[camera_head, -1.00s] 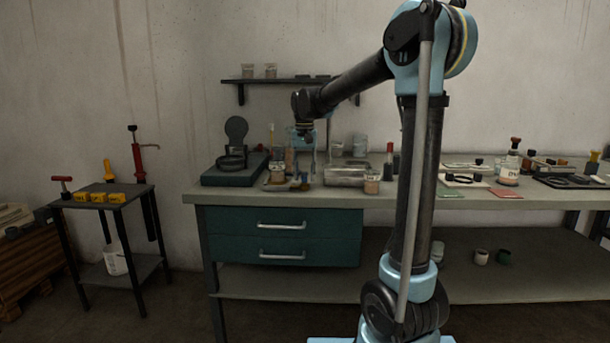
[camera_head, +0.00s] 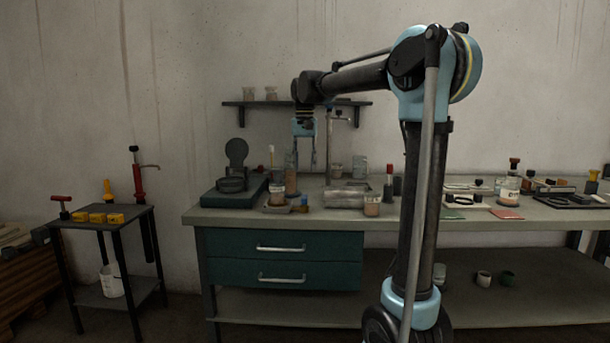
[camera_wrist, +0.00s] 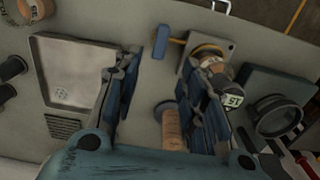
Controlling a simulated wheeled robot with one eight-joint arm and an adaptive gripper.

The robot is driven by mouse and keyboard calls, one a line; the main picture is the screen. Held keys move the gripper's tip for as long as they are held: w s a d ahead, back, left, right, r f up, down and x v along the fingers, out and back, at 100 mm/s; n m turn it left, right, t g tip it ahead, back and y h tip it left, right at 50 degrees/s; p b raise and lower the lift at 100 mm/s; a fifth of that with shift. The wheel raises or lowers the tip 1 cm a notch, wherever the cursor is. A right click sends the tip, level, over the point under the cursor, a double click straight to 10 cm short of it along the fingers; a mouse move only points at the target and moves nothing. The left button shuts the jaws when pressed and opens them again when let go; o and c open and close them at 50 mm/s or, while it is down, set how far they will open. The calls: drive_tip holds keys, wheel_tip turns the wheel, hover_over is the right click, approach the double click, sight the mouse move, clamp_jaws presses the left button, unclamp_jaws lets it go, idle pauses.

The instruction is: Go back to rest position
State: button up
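My gripper (camera_head: 305,163) hangs pointing down above the left part of the workbench (camera_head: 420,224), clear of the bench top. In the wrist view its two blue fingers (camera_wrist: 164,115) are spread wide apart, with nothing held between them.
A dark apparatus with a round dish (camera_head: 232,186) stands at the bench's left end. A wall shelf (camera_head: 258,103) is behind the arm. A side table (camera_head: 98,228) stands left.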

drive_tip(key=shift+r, duration=0.2)
drive_tip(key=s+d+f+t, duration=0.1)
drive_tip(key=s+d+f, duration=0.5)
drive_tip(key=s+d, duration=0.15)
drive_tip(key=s+d+f, duration=0.5)
drive_tip(key=s+d, duration=0.2)
drive_tip(key=s, duration=0.2)
drive_tip(key=s+d+f, duration=0.3)
drive_tip(key=s+f, duration=0.5)
drive_tip(key=f, duration=0.1)
drive_tip(key=s+d+f+t, duration=0.1)
drive_tip(key=s+d+f, duration=0.3)
drive_tip(key=s+f, duration=0.4)
wheel_tip(320, 180, down, 2)
drive_tip(key=shift+f+n, duration=0.25)
drive_tip(key=shift+n, duration=0.15)
drive_tip(key=shift+w+f, duration=0.2)
drive_tip(key=shift+w, duration=0.2)
